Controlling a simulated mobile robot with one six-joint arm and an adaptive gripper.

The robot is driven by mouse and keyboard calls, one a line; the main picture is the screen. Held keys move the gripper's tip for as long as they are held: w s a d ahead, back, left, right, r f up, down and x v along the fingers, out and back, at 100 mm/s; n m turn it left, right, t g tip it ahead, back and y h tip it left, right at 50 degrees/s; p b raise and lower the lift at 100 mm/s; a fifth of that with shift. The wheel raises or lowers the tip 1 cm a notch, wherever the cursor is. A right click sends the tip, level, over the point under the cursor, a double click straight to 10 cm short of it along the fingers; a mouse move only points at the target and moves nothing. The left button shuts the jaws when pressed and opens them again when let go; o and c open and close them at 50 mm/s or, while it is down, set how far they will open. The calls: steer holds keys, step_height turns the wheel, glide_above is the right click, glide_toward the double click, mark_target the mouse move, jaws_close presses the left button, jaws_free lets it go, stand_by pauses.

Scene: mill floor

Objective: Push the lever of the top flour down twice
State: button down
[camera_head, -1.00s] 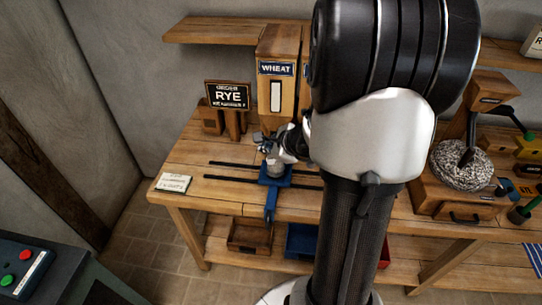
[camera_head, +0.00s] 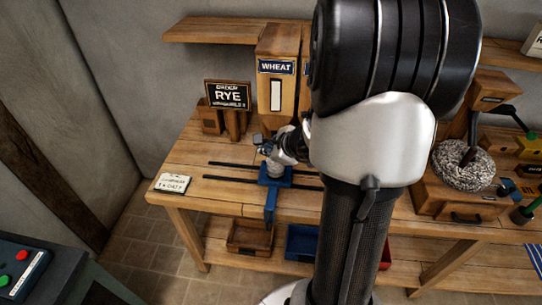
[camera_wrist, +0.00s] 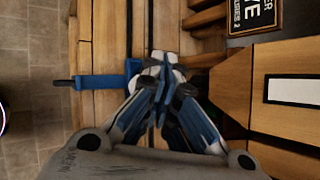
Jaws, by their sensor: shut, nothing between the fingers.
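A wooden flour hopper (camera_head: 276,92) labelled WHEAT, with a pale window, stands at the back of the bench; its side shows in the wrist view (camera_wrist: 278,115). I cannot make out a lever on it; my arm hides its right side and what stands beyond. A black order sign (camera_head: 228,95) reads RYE with smaller text below; it shows in the wrist view (camera_wrist: 256,14). My gripper (camera_head: 260,140) is shut and empty in front of the hopper's lower part; in the wrist view (camera_wrist: 165,62) its fingertips meet beside the blue carriage (camera_wrist: 105,81).
The blue carriage (camera_head: 270,203) sits on dark rails below my gripper. A stone mill (camera_head: 461,166) with wooden drawer stands at right. A card (camera_head: 174,184) lies at the bench's left corner. Trays (camera_head: 249,238) rest on the lower shelf; a shelf (camera_head: 215,37) runs above.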

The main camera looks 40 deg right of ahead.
steer(key=shift+f+b, duration=2.05)
steer(key=shift+b, duration=0.2)
stand_by(1.5)
stand_by(0.6)
steer(key=shift+r+p, duration=2.5)
steer(key=shift+r, duration=0.55)
steer(key=shift+r+p, duration=2)
steer(key=shift+r, duration=0.45)
